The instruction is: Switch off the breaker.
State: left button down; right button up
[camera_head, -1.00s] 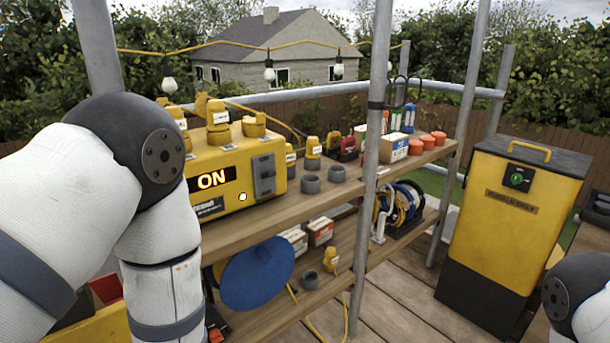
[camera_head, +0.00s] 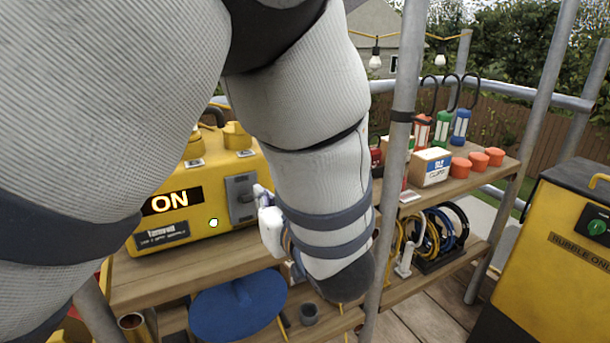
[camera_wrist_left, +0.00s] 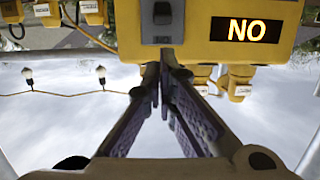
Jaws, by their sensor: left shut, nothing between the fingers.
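The breaker box (camera_head: 205,205) is yellow and stands on the upper wooden shelf, with its display (camera_head: 172,200) lit "ON". A grey breaker switch panel (camera_head: 241,197) is on its front, right of a small lit indicator (camera_head: 213,222). In the left wrist view the picture is upside down; the switch panel (camera_wrist_left: 162,22) is straight beyond the fingertips and the display (camera_wrist_left: 248,30) is beside it. My left gripper (camera_wrist_left: 165,62) is shut and empty, close in front of the panel; contact cannot be told. In the head view my arm hides much of it. My right gripper is out of view.
A metal scaffold pole (camera_head: 393,165) stands close to the right of my left arm. The shelf also holds a white and blue box (camera_head: 430,167) and orange caps (camera_head: 479,160). A blue disc (camera_head: 238,308) is below.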

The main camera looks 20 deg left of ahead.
pick_arm(q)
jog(key=b, duration=0.1)
send_near(242, 180)
jog(key=x, duration=0.5)
jog(key=shift+w+a+f, duration=0.1)
jog(key=shift+w, duration=0.05)
jog(key=shift+w+a, duration=0.25)
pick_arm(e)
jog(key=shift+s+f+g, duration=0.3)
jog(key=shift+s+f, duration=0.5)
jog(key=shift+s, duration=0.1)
pick_arm(q)
jog(key=shift+a, duration=0.1)
